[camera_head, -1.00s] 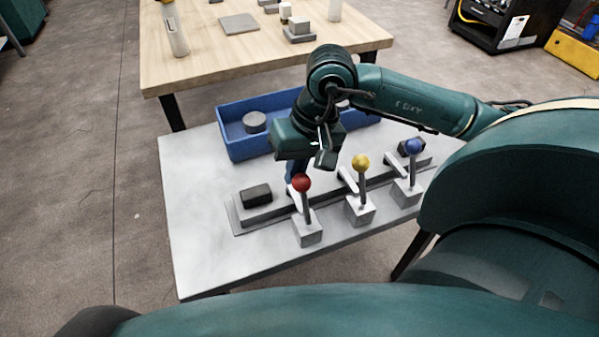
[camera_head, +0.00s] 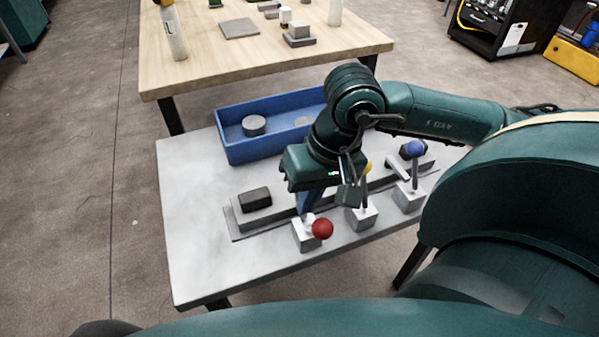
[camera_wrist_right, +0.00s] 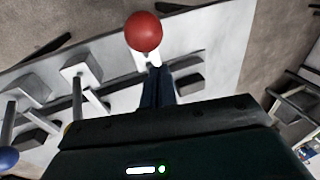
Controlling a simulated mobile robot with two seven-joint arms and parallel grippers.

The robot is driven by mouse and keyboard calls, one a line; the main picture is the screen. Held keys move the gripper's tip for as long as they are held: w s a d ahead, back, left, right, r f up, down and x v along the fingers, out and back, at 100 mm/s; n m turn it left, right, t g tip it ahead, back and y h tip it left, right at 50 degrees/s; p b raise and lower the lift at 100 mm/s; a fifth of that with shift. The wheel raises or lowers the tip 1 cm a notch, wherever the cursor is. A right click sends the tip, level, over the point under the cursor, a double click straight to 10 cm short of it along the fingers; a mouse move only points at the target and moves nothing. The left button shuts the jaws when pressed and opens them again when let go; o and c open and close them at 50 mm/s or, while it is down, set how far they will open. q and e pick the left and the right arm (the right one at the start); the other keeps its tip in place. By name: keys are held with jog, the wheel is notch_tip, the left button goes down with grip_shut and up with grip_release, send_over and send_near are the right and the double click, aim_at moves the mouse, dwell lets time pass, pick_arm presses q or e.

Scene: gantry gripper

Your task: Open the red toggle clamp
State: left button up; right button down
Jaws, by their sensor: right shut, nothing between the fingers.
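The red toggle clamp has a red ball knob (camera_head: 322,229) on a lever above a pale block (camera_head: 305,240) near the table's front edge. Its lever leans low toward the front, with the knob beside the block's top. My right gripper (camera_head: 305,210) is shut and empty, its blue fingers pointing down just behind the knob. In the right wrist view the shut fingers (camera_wrist_right: 157,75) reach toward the lever just below the red knob (camera_wrist_right: 143,32); I cannot tell whether they touch. My left gripper is not in view.
A yellow-knobbed clamp (camera_head: 362,216), partly hidden by my wrist, and a blue-knobbed clamp (camera_head: 414,149) stand upright to the right. A dark block (camera_head: 255,198) sits on the grey rail at left. A blue bin (camera_head: 240,150) is behind. The table's left side is clear.

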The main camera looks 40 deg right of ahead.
notch_tip(320, 180, up, 9)
jog(key=p, duration=0.4)
jog(key=shift+w+p, duration=0.3)
jog(key=shift+p, duration=0.05)
jog(key=shift+s+f, duration=0.1)
dwell(0.6)
